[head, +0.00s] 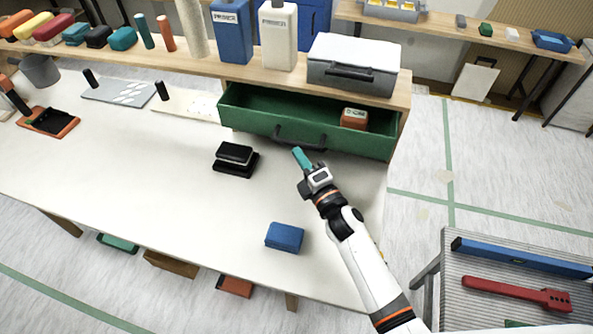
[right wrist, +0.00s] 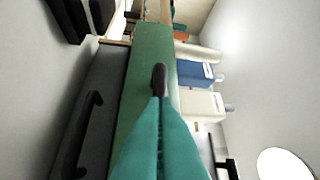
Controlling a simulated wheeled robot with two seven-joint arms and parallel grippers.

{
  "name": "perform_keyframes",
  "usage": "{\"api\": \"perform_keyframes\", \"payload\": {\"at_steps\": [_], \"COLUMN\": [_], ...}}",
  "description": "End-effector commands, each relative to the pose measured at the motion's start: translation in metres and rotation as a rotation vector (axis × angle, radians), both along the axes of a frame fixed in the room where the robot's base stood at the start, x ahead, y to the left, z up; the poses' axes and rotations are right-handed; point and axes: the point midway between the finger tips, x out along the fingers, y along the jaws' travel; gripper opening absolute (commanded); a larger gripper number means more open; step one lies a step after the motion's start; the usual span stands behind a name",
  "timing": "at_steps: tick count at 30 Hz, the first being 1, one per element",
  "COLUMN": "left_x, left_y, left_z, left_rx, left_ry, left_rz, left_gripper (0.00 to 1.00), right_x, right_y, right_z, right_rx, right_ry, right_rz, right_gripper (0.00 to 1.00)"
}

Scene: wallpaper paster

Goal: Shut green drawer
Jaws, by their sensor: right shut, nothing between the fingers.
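The green drawer (head: 240,112) stands open below the wooden shelf in the head view, its front panel toward the table. Its dark handle (head: 284,138) is on that front. An orange box (head: 354,118) is inside at the right. In the right wrist view the green front (right wrist: 150,50) runs up the picture, and the handle (right wrist: 158,78) appears at the fingertips (right wrist: 161,100). I cannot tell whether they touch. My left gripper is not in view.
A grey lidded box (head: 350,75) sits on the shelf above the drawer, with blue (head: 231,35) and white (head: 277,38) bottles left of it. A black stapler-like object (head: 235,158) and a blue block (head: 284,237) lie on the white table. Table surface between them is clear.

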Motion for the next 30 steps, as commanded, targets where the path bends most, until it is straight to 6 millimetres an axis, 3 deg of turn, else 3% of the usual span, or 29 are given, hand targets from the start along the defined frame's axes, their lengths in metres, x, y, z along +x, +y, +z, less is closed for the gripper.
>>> {"api": "perform_keyframes", "payload": {"at_steps": [3,10,30], "left_x": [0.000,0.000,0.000], "left_y": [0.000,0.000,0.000], "left_z": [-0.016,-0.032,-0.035], "left_rx": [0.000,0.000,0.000], "left_ry": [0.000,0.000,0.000], "left_rz": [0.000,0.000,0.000], "left_gripper": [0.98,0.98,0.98], "right_x": [0.035,0.077,0.087], "right_y": [-0.012,-0.026,-0.033], "right_z": [-0.002,-0.001,0.003], "right_rx": [-0.003,-0.001,0.001], "right_ry": [-0.009,-0.003,-0.006], "right_rz": [-0.002,-0.003,-0.010], "right_gripper": [0.00,0.00,0.00]}}
